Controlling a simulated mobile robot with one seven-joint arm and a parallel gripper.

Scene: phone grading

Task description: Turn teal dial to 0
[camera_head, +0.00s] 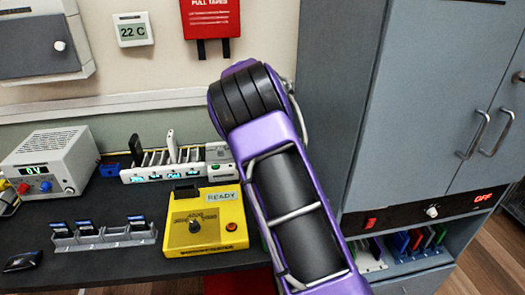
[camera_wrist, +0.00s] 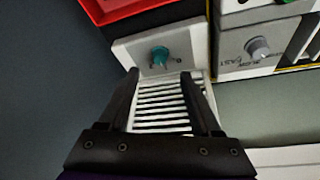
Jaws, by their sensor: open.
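In the wrist view the teal dial (camera_wrist: 159,56) sits on the face of a white panel (camera_wrist: 190,40). A small dark mark, perhaps a 0, is just right of the dial. I cannot tell which way the dial's pointer faces. My gripper (camera_wrist: 162,75) is open, with one finger to each side of the picture below the dial. Its tips point toward the dial, and I see nothing between them but the white slatted vent (camera_wrist: 160,108). In the head view my purple arm hides the gripper, and the dial does not show.
A grey knob (camera_wrist: 257,47) marked FAST is right of the dial; a red object (camera_wrist: 125,9) is above. The head view shows a yellow tester (camera_head: 207,222), a phone rack (camera_head: 165,172), a power supply (camera_head: 50,160) and a grey cabinet (camera_head: 425,90) beside my arm.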

